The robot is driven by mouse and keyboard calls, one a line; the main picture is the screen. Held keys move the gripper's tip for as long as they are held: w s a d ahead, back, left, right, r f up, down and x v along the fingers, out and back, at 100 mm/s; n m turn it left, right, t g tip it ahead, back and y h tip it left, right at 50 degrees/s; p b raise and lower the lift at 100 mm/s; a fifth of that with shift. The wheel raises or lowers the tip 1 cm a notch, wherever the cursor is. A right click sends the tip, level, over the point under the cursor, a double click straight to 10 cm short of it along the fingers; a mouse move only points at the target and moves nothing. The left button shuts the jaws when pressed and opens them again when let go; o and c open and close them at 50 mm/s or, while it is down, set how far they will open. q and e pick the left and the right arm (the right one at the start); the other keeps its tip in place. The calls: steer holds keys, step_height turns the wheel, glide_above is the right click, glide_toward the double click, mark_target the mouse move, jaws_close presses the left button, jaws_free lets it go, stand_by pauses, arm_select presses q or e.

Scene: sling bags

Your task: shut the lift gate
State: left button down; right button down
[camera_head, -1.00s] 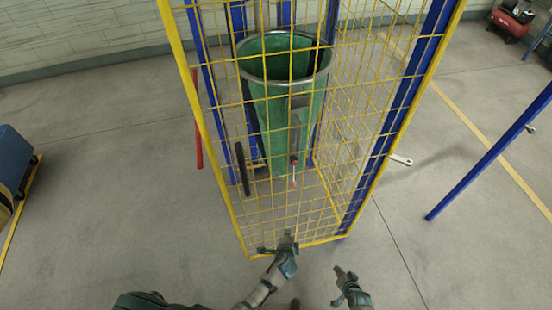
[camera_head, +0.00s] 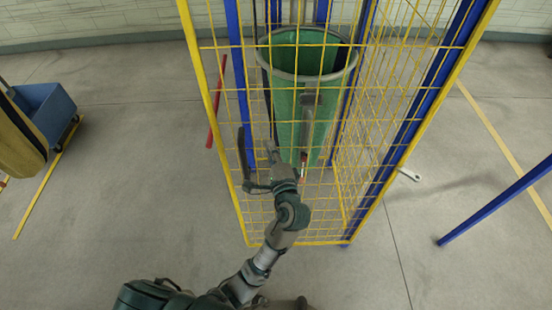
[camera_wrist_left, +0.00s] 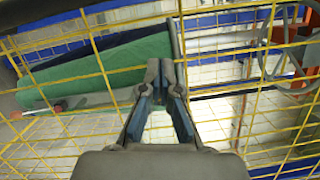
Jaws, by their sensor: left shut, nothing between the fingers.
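The lift gate (camera_head: 210,115) is a tall yellow-framed wire mesh panel at the front of the blue-posted cage in the head view. A dark upright handle (camera_head: 243,150) shows near its left edge. My left gripper (camera_head: 272,154) is in front of the mesh, just right of the handle. In the left wrist view its fingertips (camera_wrist_left: 165,75) are together and empty, with yellow mesh (camera_wrist_left: 100,60) around them. I cannot tell whether they touch the mesh. My right gripper is out of view.
A green bin (camera_head: 315,110) stands inside the cage. A loose blue post (camera_head: 500,203) slopes at the right. A blue cart (camera_head: 45,110) stands at the left. A red bar (camera_head: 215,105) is beside the gate's left edge.

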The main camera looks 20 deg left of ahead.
mark_target(244, 138)
arm_select(q)
steer(key=a, duration=0.1)
steer(key=w+a, duration=0.2)
steer(key=shift+w+r+p, duration=0.2)
steer(key=shift+r+p, duration=0.05)
steer(key=shift+p, duration=0.1)
steer(key=a, duration=0.2)
steer(key=shift+s+a+r+p, duration=0.1)
steer(key=shift+s+a+p, duration=0.25)
steer(key=shift+s+a, duration=0.3)
steer(key=shift+a, duration=0.2)
steer(key=shift+d+r, duration=0.1)
steer(key=shift+d, duration=0.5)
steer(key=shift+a+p, duration=0.2)
steer(key=shift+p, duration=0.1)
steer(key=shift+s+a+r+p, duration=0.15)
steer(key=shift+a+p, duration=0.2)
steer(key=shift+a, duration=0.2)
steer(key=shift+s+a+p, duration=0.15)
steer(key=shift+a+p, duration=0.2)
steer(key=shift+a, duration=0.25)
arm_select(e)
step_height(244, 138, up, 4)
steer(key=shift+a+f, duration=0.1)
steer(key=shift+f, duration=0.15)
